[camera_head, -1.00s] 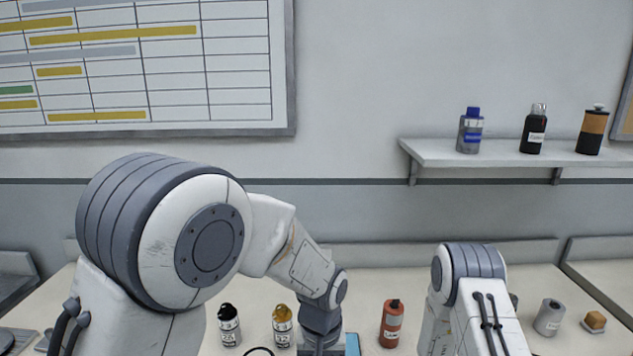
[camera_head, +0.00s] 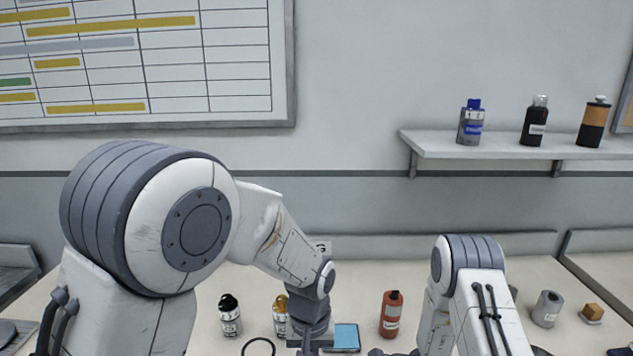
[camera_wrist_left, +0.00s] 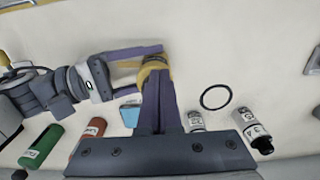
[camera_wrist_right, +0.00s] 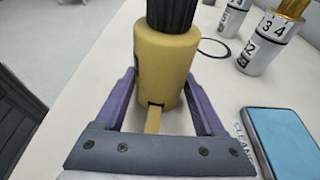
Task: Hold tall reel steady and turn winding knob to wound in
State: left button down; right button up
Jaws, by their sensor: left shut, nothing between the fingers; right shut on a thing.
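The tall reel (camera_wrist_right: 165,65) is a yellow upright cylinder in the right wrist view. A yellow strip (camera_wrist_right: 153,122) sticks out of a dark slot low on its side. The black ribbed winding knob (camera_wrist_right: 172,12) sits on top, its upper part cut off by the frame. My right gripper (camera_wrist_right: 160,85) is shut on the reel's body, one finger each side. In the left wrist view my left gripper (camera_wrist_left: 157,72) is shut and empty, its tips over the reel's top (camera_wrist_left: 152,62). They hide most of the knob, and I cannot tell whether they touch it.
A red bottle (camera_head: 391,315), a black-capped bottle (camera_head: 230,316), a yellow-topped bottle (camera_head: 280,314) and a blue-topped box (camera_head: 346,337) stand near the grippers. A black ring (camera_wrist_left: 215,97) lies flat.

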pick_arm(q)
notch_tip(320, 180, up, 6)
jog(key=shift+s+a, duration=0.15)
jog(key=shift+s, duration=0.2)
dwell(0.5)
notch_tip(320, 180, down, 6)
jog(key=d, duration=0.2)
jog(key=shift+d, duration=0.2)
dwell(0.6)
jog(key=shift+w+a, duration=0.1)
jog(key=shift+w, duration=0.3)
dwell(0.6)
